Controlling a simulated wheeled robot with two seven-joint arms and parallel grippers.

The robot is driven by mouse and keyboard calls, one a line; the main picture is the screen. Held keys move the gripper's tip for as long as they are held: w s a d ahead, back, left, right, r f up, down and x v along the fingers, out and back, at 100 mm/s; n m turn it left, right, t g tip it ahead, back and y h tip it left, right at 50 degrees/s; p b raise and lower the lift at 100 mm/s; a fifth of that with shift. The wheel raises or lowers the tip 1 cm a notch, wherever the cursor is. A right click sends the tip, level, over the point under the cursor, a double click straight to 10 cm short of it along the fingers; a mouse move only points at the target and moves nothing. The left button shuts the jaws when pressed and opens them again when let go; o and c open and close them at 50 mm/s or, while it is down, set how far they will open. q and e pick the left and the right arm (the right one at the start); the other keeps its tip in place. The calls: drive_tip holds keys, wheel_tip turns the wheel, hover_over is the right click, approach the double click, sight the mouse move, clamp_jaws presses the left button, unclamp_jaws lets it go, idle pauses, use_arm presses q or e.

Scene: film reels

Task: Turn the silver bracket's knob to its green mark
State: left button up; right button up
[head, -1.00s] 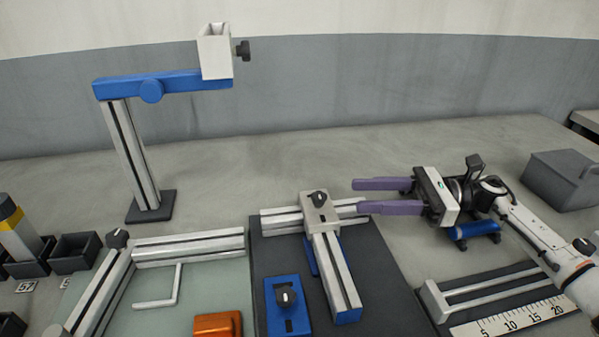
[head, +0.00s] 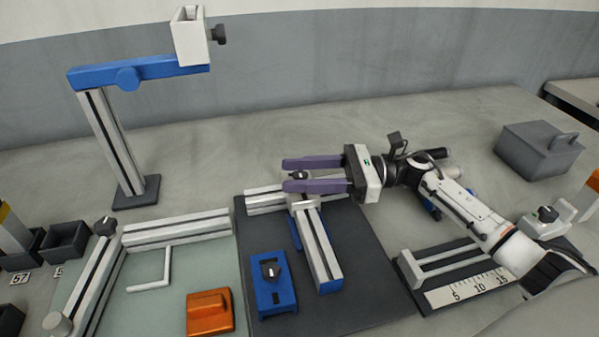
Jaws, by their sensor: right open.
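The silver bracket (head: 305,205) sits where two aluminium rails meet on the dark mat (head: 366,262). Its black knob (head: 299,174) with a pale pointer shows between my right gripper's purple fingers. My right gripper (head: 284,174) is open, with its fingers pointing left, one on the far side and one on the near side of the knob. I cannot tell whether they touch it. The near finger hides part of the knob and bracket. The green mark cannot be made out. My left gripper is not in view.
A blue bracket (head: 284,296) with a black knob lies on the mat, in front of the rails. An orange block (head: 209,325) and a hex key (head: 164,275) lie on the green mat. A blue-armed stand (head: 112,140) rises at the back left. A grey box (head: 530,155) stands at right.

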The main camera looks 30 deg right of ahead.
clamp_jaws()
drive_tip(key=shift+t, duration=0.3)
drive_tip(key=m+t+h+p, duration=0.2)
drive_tip(key=m+t+h, duration=0.1)
drive_tip(key=t, duration=0.1)
drive_tip(key=shift+s+r+m+p, duration=0.1)
drive_tip(key=shift+r+m+p, duration=0.05)
drive_tip(key=shift+m+p, duration=0.25)
drive_tip(key=m+t+h+p, duration=0.2)
drive_tip(key=m+t+h, duration=0.1)
drive_tip(key=h, duration=0.2)
drive_tip(key=shift+m+t, duration=0.3)
drive_tip(key=m+t+h+p, duration=0.1)
drive_tip(key=m+h, duration=0.1)
drive_tip(key=h, duration=0.1)
drive_tip(key=shift+a+m+h, duration=0.1)
drive_tip(key=shift+m+h, duration=0.2)
drive_tip(key=shift+h, duration=0.1)
drive_tip(key=m+t+h, duration=0.1)
drive_tip(key=m+h, duration=0.2)
drive_tip(key=h, duration=0.2)
drive_tip(key=shift+d+m+h, duration=0.2)
drive_tip(key=shift+m+h, duration=0.2)
drive_tip(key=shift+h, duration=0.1)
